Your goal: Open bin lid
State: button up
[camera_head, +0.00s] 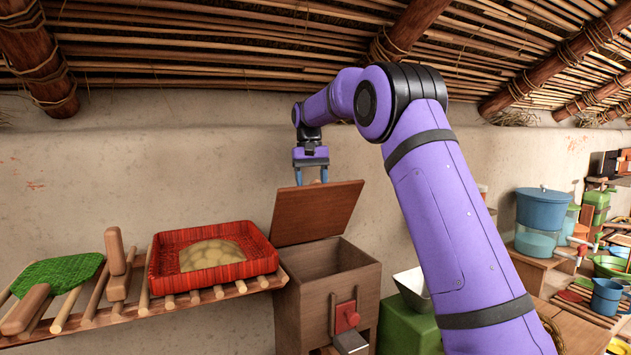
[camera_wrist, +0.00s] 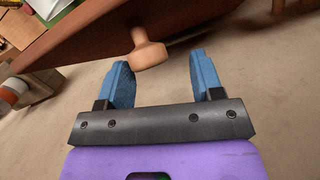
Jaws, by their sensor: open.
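The wooden bin (camera_head: 356,290) stands on the right of the slatted rack. Its reddish-brown lid (camera_head: 318,212) is raised and tilted back, and the bin's opening shows below it. My gripper (camera_head: 311,178) hangs just above the lid's upper edge, fingers down. In the wrist view, the lid (camera_wrist: 90,38) crosses the top left, and its light wooden knob (camera_wrist: 149,54) reaches toward the space between my open blue fingers (camera_wrist: 158,65). The fingers look clear of the knob. The knob is hidden in the head view.
A slatted rack (camera_head: 205,297) holds a red woven tray (camera_head: 166,262) and a green woven piece (camera_head: 60,273) at left. A green container (camera_head: 405,328) stands right of the bin, partly behind my arm. A mud wall (camera_head: 180,160) is close behind.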

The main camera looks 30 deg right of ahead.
jog(key=s+a+r, duration=0.1)
jog(key=s+r, duration=0.1)
jog(key=s, duration=0.6)
jog(key=s+a+r, duration=0.2)
jog(key=s, duration=0.5)
jog(key=shift+s+r, duration=0.35)
